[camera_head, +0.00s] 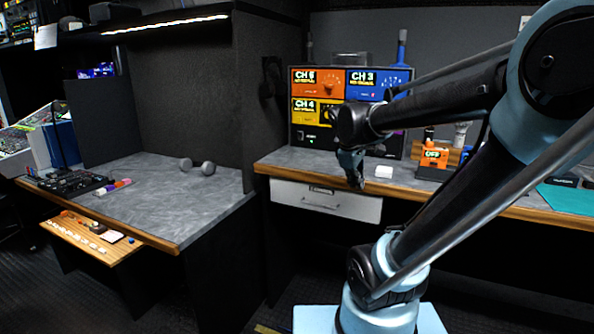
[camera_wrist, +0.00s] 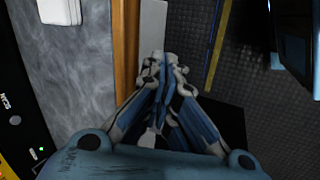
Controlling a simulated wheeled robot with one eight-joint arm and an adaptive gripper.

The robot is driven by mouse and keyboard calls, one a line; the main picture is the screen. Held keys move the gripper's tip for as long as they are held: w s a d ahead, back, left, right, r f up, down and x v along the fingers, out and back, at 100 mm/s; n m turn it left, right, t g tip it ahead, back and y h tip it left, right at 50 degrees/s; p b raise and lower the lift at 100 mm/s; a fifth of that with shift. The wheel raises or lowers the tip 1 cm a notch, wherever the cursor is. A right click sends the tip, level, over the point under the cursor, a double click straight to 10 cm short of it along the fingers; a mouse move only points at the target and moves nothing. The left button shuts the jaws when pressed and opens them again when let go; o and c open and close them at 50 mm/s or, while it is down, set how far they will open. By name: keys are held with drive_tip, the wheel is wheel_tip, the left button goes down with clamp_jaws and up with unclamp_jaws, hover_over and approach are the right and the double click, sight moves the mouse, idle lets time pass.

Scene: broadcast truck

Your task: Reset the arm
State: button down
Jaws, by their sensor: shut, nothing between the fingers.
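My gripper (camera_head: 352,178) hangs pointing down at the front edge of the right-hand desk, just in front of a white drawer (camera_head: 326,199). The arm is bent and reaches out over the desk edge from my base. In the wrist view my gripper (camera_wrist: 163,62) has its fingers together with nothing between them. It is beside the desk's wooden edge (camera_wrist: 126,50), over the drawer front and the dark floor. Whether the gripper touches the drawer cannot be told.
A channel rack (camera_head: 312,112) stands on the desk behind the arm. A small white box (camera_head: 383,171) and an orange-fronted device (camera_head: 434,158) sit on the desk. A left desk (camera_head: 160,205) holds a dumbbell and a mixer. A dark partition separates the desks.

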drive_tip(key=s+f+m+g+y, duration=0.1)
drive_tip(key=s+f+m+y, duration=0.2)
drive_tip(key=s+f+m, duration=0.8)
drive_tip(key=s+f, duration=0.1)
drive_tip(key=s, duration=0.4)
drive_tip(key=shift+s+f+g, duration=0.15)
drive_tip(key=shift+s+g, duration=0.05)
drive_tip(key=shift+g, duration=0.2)
drive_tip(key=shift+w+f, duration=0.2)
drive_tip(key=shift+w, duration=0.3)
